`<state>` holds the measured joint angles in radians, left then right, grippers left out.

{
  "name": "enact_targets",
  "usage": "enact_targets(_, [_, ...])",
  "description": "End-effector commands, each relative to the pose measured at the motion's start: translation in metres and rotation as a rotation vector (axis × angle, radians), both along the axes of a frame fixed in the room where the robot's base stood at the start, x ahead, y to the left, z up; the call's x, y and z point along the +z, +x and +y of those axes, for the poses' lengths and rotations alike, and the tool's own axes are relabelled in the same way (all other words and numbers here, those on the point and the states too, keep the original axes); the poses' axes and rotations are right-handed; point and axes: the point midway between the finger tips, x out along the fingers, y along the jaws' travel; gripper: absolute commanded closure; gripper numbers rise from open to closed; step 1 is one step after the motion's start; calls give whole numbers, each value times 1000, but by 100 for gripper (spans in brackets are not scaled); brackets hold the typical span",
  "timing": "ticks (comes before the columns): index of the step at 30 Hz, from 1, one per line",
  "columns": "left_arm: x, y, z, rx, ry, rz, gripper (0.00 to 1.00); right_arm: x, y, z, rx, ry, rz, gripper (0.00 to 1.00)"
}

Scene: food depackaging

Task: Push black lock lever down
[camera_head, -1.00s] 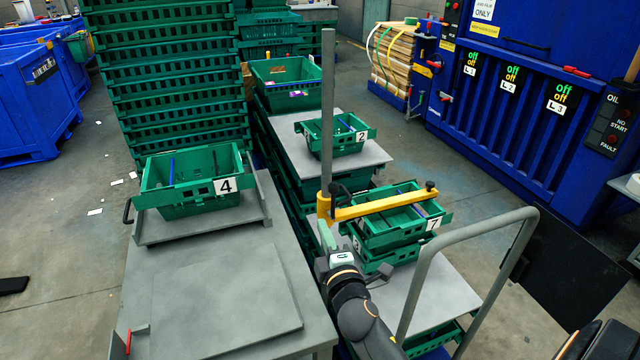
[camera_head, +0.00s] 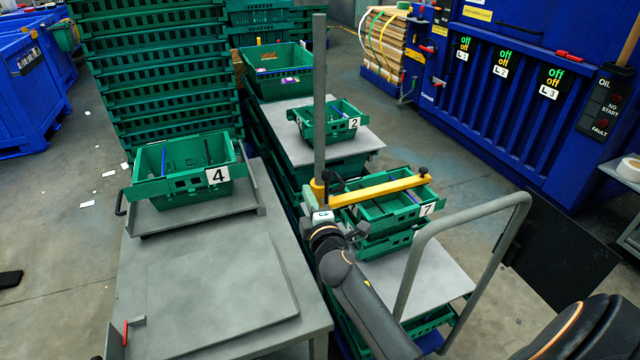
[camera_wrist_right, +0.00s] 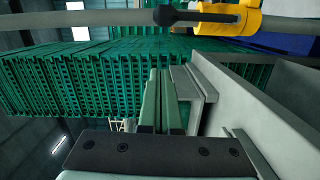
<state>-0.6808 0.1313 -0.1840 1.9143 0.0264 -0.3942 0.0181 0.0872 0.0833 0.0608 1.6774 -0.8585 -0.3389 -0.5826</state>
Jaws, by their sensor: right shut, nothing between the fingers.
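A yellow clamp arm (camera_head: 385,188) sits on an upright grey pole (camera_head: 319,100) and reaches right over a green crate marked 7 (camera_head: 428,210). A black lock lever (camera_head: 337,183) is at the clamp's pole end. In the right wrist view, a black lever with a ball end (camera_wrist_right: 178,16) sticks out of the yellow clamp (camera_wrist_right: 232,18) at the top. My right gripper (camera_head: 309,196) is beside the clamp's pole end, on its near left side. Its pale green fingers (camera_wrist_right: 160,98) are together and empty, with a visible gap to the lever in the wrist view. My left gripper is out of view.
A grey table (camera_head: 220,290) fills the lower left, with a green crate marked 4 (camera_head: 185,187) at its back. A grey tubular handle (camera_head: 465,235) rises right of my right arm. A crate marked 2 (camera_head: 330,122) stands farther back.

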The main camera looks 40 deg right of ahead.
Motion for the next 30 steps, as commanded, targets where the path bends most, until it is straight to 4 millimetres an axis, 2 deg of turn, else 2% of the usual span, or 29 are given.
enact_targets(1, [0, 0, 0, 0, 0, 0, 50, 1, 10, -4, 0, -1, -3, 100])
enact_targets(5, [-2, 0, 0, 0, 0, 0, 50, 0, 30, -11, -1, 0, -1, 100])
enact_targets(9, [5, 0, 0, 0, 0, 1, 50, -1, 26, -34, -2, -3, 2, 100])
enact_targets(13, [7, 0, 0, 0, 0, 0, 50, -3, 25, -45, 0, -1, 3, 100])
enact_targets(30, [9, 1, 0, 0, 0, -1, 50, -2, 24, -50, 0, 13, -2, 100])
